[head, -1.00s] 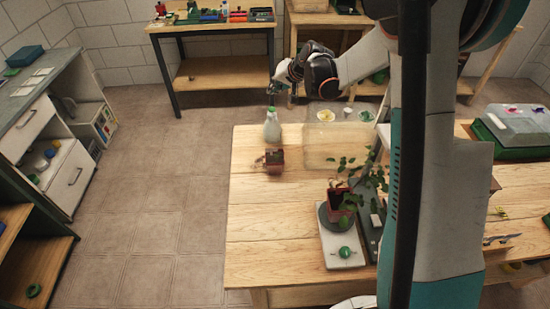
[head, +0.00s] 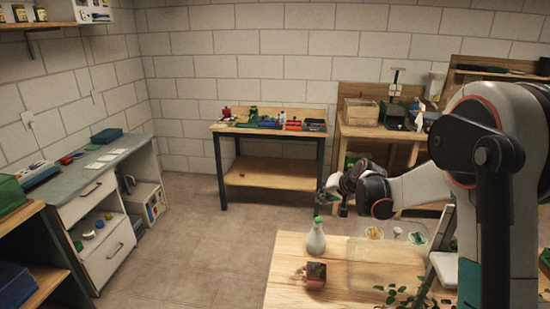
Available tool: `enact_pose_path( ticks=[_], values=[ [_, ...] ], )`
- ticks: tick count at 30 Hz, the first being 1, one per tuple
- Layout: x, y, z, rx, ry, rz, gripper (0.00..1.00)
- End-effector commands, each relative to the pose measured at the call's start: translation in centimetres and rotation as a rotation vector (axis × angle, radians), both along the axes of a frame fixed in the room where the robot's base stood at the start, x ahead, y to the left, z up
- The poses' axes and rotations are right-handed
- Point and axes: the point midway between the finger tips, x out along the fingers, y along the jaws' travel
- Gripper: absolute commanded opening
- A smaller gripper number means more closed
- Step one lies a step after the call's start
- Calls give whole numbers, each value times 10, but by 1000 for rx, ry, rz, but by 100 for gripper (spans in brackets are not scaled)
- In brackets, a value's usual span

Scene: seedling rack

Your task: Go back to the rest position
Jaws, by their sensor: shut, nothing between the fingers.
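My gripper (head: 334,202) is at the end of my arm, which reaches in from the right of the head view. The gripper is above the far left part of the wooden table (head: 285,283), over a spray bottle. The fingers are small and dark here, and they look closed with nothing held. The white spray bottle (head: 316,239) with a green top stands upright on the table just below the gripper.
A clear tray (head: 380,258) with small dishes lies right of the bottle. Plant leaves (head: 410,296) show at the bottom edge. A workbench (head: 268,133) with small items stands at the back wall. A grey-topped cabinet (head: 100,165) stands left. Open floor (head: 205,240) lies between.

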Motion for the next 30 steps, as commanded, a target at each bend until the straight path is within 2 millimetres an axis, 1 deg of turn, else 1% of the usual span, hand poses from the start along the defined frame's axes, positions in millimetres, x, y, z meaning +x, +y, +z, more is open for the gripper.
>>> enact_pose_path(
  ticks=[5, 9, 11, 15, 20, 24, 30],
  values=[
    [-30, 6, 28, -39, 6, 15, 0],
    [-61, 10, 52, -79, 12, 30, 0],
    [-75, 12, 61, -98, 15, 35, 0],
    [-109, 15, 80, -138, 20, 50, 0],
    [-149, 18, 98, -186, 25, 67, 0],
    [-185, 20, 109, -226, 29, 80, 0],
    [-238, 21, 118, -285, 35, 100, 0]
  ],
)
